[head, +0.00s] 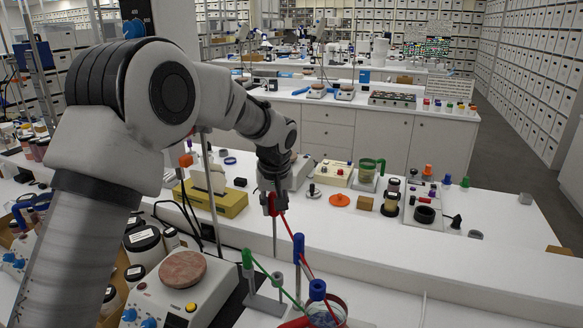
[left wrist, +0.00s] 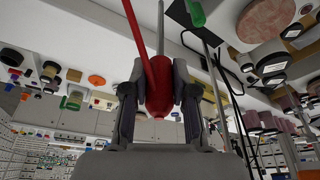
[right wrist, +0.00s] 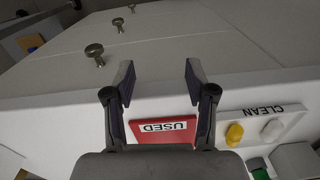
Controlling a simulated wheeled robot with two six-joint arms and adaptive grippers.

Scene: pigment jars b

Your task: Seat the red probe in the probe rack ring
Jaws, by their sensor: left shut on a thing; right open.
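My left gripper (head: 272,203) is shut on the red probe (left wrist: 159,90), whose thick red body sits between the fingers in the left wrist view. A red cable runs from it, and a thin metal rod extends beyond it. In the head view, the probe is held above the front bench, behind a grey rack stand (head: 265,303). A green-topped post (head: 247,259) and a blue-topped post (head: 298,246) stand close by. I cannot make out the rack's empty ring. My right gripper (right wrist: 158,85) is open and empty in its wrist view; it does not show in the head view.
A hotplate (head: 180,290) with a round brown top stands at the left front, beside dark-lidded jars (head: 144,243). A glass vessel (head: 330,312) stands right of the rack. A red USED tray (right wrist: 165,132) lies below the right gripper.

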